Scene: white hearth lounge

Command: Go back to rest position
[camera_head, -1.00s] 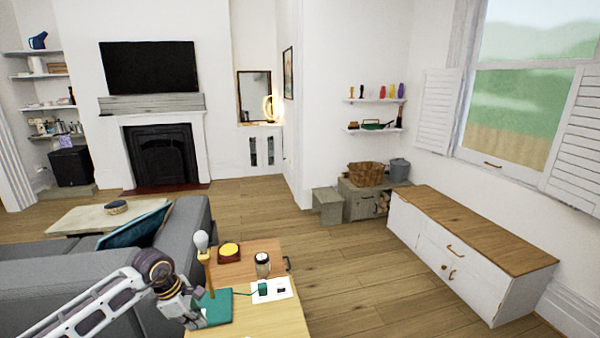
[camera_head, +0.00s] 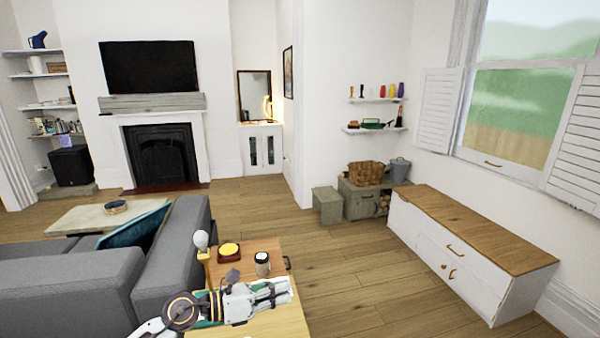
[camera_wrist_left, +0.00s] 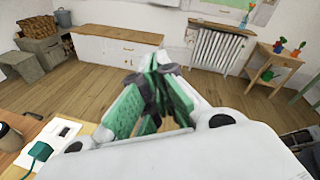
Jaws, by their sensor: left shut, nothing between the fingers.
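My left gripper (camera_head: 282,290) is at the bottom middle of the head view, over the small wooden table (camera_head: 290,322), with its fingers pointing right. It is shut and empty. In the left wrist view its green-padded fingers (camera_wrist_left: 160,75) come together at the tips with nothing between them. My left arm comes in from the bottom left. It hides most of the green lamp base and the white plate on the table. My right gripper is in neither view.
On the table stand a lamp with a white bulb (camera_head: 201,241), a yellow-topped object (camera_head: 229,250) and a jar (camera_head: 262,265). A grey sofa (camera_head: 75,285) is on the left. A white cabinet (camera_head: 450,262) stands right, with open wooden floor between.

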